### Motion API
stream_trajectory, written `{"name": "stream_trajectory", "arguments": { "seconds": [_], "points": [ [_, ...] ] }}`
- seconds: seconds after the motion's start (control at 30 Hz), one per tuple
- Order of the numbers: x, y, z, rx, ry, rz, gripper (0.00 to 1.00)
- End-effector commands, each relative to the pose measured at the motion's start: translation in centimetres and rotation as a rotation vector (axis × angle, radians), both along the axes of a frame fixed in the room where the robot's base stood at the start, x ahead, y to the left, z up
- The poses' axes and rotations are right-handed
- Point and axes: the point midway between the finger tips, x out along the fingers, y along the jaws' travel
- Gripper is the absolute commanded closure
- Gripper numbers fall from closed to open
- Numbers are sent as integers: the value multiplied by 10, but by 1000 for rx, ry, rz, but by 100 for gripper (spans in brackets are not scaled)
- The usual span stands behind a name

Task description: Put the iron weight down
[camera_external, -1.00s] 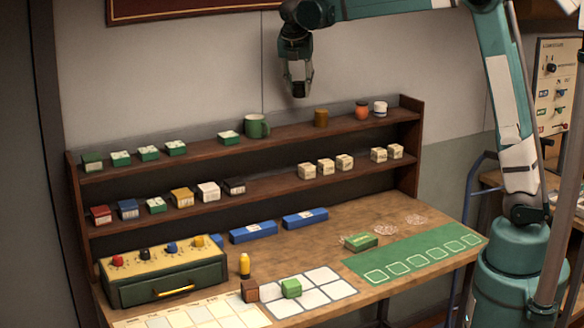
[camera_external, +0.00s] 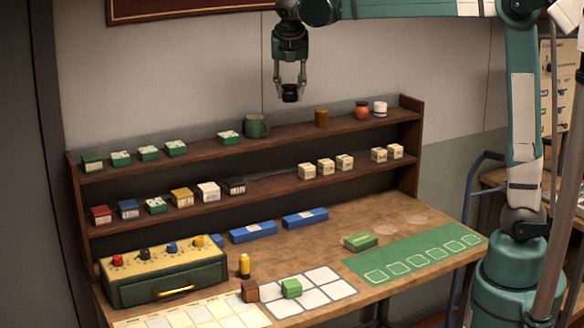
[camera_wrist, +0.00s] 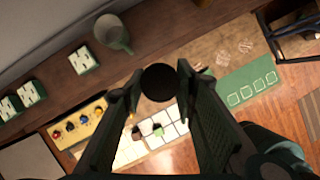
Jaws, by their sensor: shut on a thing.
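My gripper (camera_external: 290,94) is shut on a dark, round iron weight (camera_external: 290,92). It holds the weight in the air, above the level of the upper shelf and near the green mug in the external view. In the wrist view the weight (camera_wrist: 159,82) is a black disc between the two fingertips. The wooden worktop (camera_external: 370,219) lies below, with a white grid of squares (camera_external: 318,279) and a green mat with outlined squares (camera_external: 415,257).
A two-tier shelf (camera_external: 275,142) runs behind the worktop and carries small boxes, a green mug (camera_external: 256,126) and jars. A drawer box with coloured knobs (camera_external: 165,272) stands at the left. A green block (camera_external: 291,288) and a brown block (camera_external: 250,291) stand near the grid. Bare worktop shows mid-right.

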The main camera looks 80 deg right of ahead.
Motion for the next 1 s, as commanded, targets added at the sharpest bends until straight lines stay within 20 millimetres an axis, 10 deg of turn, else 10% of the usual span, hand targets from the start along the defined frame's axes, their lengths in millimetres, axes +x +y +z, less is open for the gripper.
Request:
{"name": "stream_trajectory", "arguments": {
  "seconds": [0.53, 1.0],
  "points": [
    [-28, 92, -6, -1, 0, 126, 95],
    [-27, 88, -86, -1, 0, 121, 95]
  ]
}}
